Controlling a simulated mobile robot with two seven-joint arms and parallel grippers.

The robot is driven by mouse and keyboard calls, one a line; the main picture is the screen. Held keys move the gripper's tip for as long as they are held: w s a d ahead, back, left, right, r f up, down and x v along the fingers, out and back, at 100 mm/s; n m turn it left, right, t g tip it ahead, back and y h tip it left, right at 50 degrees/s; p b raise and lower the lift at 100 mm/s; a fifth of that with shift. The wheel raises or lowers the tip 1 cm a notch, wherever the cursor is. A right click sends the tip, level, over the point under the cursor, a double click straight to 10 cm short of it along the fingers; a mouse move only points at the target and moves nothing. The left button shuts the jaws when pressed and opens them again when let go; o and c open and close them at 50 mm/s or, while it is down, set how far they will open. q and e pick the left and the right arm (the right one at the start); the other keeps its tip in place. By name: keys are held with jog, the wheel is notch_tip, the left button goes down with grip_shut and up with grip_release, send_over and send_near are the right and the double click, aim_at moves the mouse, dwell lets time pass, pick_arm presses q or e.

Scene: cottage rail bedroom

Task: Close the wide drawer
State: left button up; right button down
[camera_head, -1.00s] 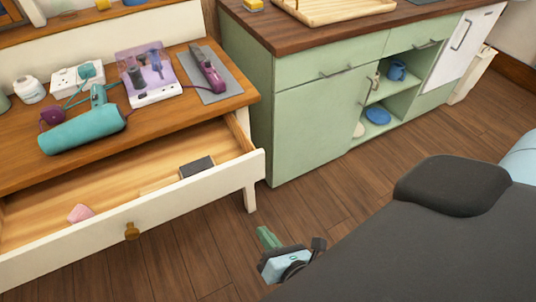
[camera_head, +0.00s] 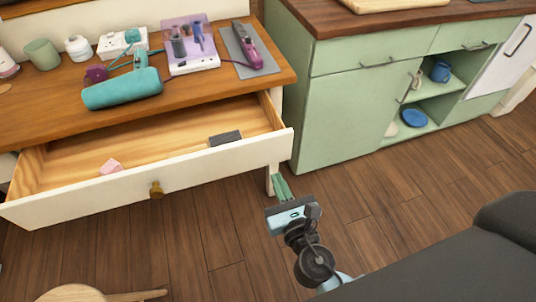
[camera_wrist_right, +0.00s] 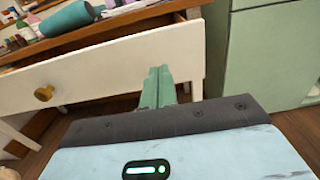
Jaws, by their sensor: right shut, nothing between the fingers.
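The wide drawer (camera_head: 200,172) of the wooden dressing table stands pulled out, with a cream front and one brass knob (camera_head: 156,189). A pink block (camera_head: 110,167) and a dark grey box (camera_head: 225,138) lie inside it. My right gripper (camera_head: 282,187) is shut and empty, its green fingers pointing at the right end of the drawer front. In the right wrist view the fingers (camera_wrist_right: 158,88) overlap the drawer front (camera_wrist_right: 110,70), with the knob (camera_wrist_right: 44,93) to their left. I cannot tell whether they touch it. My left gripper is not in view.
A teal hair dryer (camera_head: 122,88), a purple organiser (camera_head: 190,45) and a hair straightener (camera_head: 246,45) lie on the table top. A green cabinet (camera_head: 345,120) stands to the right. A round wooden stool (camera_head: 75,293) is at the bottom left. Wooden floor between is clear.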

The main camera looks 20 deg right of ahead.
aim_at(263, 147)
jog(key=w, duration=0.7)
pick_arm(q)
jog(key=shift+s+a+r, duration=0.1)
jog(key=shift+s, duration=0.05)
pick_arm(e)
jog(key=shift+w, duration=0.65)
jog(key=shift+w, duration=0.15)
